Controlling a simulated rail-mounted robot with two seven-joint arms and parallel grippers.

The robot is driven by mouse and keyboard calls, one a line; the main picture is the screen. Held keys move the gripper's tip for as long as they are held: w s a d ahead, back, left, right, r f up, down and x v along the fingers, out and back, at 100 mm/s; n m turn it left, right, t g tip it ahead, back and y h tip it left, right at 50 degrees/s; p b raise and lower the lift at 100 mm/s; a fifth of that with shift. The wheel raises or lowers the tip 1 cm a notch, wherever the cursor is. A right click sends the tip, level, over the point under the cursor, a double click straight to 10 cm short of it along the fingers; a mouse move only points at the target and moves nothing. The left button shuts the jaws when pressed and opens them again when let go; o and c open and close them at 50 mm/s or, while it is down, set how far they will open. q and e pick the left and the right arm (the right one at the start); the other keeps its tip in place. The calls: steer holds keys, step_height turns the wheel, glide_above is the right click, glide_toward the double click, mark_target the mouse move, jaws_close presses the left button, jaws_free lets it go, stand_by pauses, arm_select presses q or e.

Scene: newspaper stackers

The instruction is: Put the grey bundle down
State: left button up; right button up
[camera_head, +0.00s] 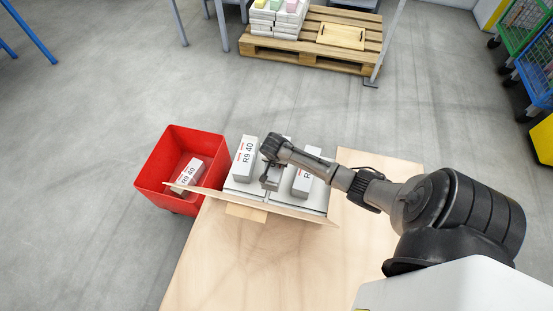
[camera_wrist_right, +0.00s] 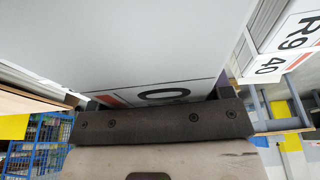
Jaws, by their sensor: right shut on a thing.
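My right gripper (camera_head: 271,180) reaches in from the right over the grey bundles on the wooden table. It is shut on a grey bundle (camera_wrist_right: 120,45), whose broad pale face and partly covered label fill much of the right wrist view. In the head view the gripper and wrist hide much of that area, and I cannot tell the held bundle's outline or whether it touches what is below. A grey bundle marked R9 40 (camera_head: 244,160) stands left of the gripper. Another labelled bundle (camera_head: 303,182) is right of it, partly behind the arm. My left gripper is not in view.
A red crate (camera_head: 153,168) left of the table holds a bundle marked R9 40 (camera_head: 188,174). A thin wooden board (camera_head: 290,211) edges the bundles' near side. The near table top (camera_head: 240,265) is bare. A loaded pallet (camera_head: 310,52) stands on the floor behind.

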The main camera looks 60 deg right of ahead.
steer(key=b+x, duration=0.1)
steer(key=x, duration=0.1)
steer(key=a+b+x, duration=0.1)
steer(key=x, duration=0.1)
steer(key=shift+d+f+b, duration=0.1)
steer(key=shift+f+b, duration=0.05)
steer(key=shift+b, duration=0.2)
steer(key=shift+f, duration=0.25)
steer(key=shift+r, duration=0.1)
steer(key=o, duration=1.4)
steer(key=shift+s+f, duration=0.1)
steer(key=shift+f, duration=0.2)
steer(key=shift+c, duration=0.2)
steer(key=o, duration=0.4)
steer(key=shift+r, duration=0.1)
